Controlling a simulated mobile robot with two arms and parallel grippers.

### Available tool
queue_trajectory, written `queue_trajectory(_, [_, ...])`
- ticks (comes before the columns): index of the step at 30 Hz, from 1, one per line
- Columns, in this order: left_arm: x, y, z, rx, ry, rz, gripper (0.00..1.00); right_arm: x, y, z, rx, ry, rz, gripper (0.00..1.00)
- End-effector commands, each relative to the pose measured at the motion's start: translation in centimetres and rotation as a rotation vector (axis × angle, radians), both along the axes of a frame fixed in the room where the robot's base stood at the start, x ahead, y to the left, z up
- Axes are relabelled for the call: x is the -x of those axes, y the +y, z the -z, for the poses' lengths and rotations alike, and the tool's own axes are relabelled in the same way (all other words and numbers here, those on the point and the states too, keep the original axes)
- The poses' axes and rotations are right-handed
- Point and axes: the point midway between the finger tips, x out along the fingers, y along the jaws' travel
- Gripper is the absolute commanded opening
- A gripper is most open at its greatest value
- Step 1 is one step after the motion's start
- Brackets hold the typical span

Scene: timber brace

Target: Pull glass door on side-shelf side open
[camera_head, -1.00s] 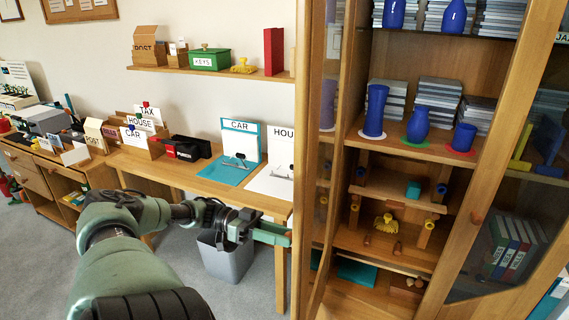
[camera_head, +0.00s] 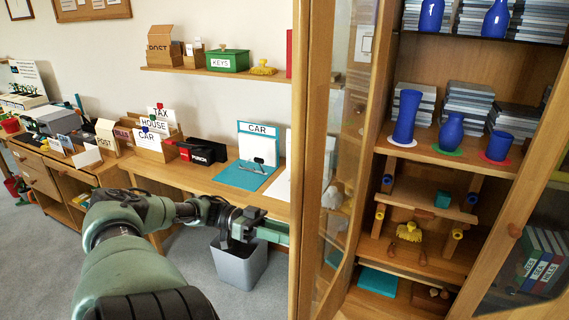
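A wooden cabinet with glass doors fills the right of the head view. Its left glass door (camera_head: 346,130), on the side of the wall shelf (camera_head: 215,73), stands swung out towards me, its wooden frame edge near the middle of the picture. My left gripper (camera_head: 275,231) is beside the left face of this door, its fingertips at or behind the frame edge. Whether it touches the door and whether its fingers are apart cannot be seen. The right glass door (camera_head: 535,235) also stands out at the right edge, with a round wooden knob (camera_head: 515,230). My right gripper is not in view.
Inside the cabinet stand blue vases (camera_head: 451,132), stacked cases and a small wooden stand (camera_head: 430,200). A desk (camera_head: 190,181) with signs and boxes runs along the left wall. Grey floor at the lower left is clear.

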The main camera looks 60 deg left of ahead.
Motion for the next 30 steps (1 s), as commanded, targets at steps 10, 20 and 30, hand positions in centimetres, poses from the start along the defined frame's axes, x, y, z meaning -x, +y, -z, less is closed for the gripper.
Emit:
queue_trajectory(10, [-0.4,0.2,-0.4,-0.003,-0.009,-0.008,0.52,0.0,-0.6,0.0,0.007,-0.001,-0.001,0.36])
queue_trajectory(20, [0.2,0.9,-0.1,-0.004,-0.005,-0.006,0.52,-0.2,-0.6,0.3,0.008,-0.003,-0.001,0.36])
queue_trajectory(30, [3.0,5.4,0.1,-0.005,-0.006,-0.006,0.52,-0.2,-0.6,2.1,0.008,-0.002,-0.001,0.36])
